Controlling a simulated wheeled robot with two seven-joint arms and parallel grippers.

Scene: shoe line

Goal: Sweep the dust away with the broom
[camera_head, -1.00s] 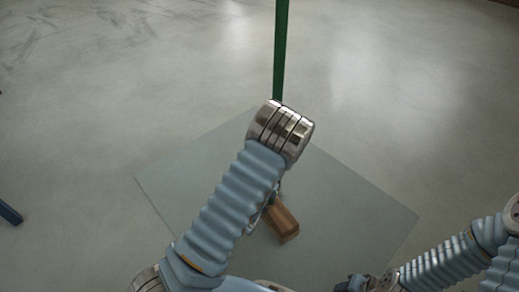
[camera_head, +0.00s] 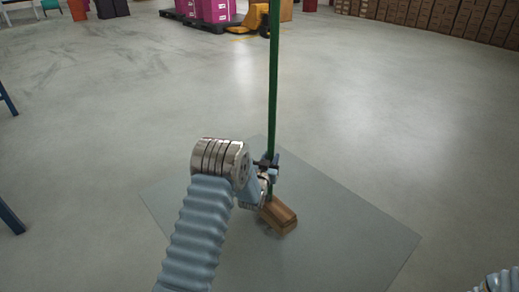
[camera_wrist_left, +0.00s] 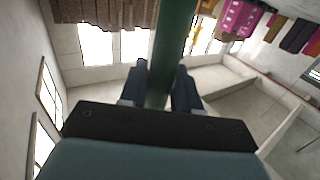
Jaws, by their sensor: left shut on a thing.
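The broom has a long green handle (camera_head: 273,85) that stands nearly upright, with a brown block head (camera_head: 279,215) at its lower end over the pale mat (camera_head: 345,225). My left gripper (camera_head: 267,163) is shut on the green handle a little above the head. In the left wrist view the handle (camera_wrist_left: 172,50) passes between the two dark fingers (camera_wrist_left: 160,88). No dust can be made out on the mat or floor. My right gripper is not in view; only a bit of my right arm shows at the bottom right corner.
The grey floor around the mat is open. Blue legs (camera_head: 10,218) of some furniture stand at the left edge. Magenta boxes (camera_head: 212,10) on dark pallets and a yellow pallet truck (camera_head: 257,17) are at the back. Brown cartons (camera_head: 440,18) line the back right.

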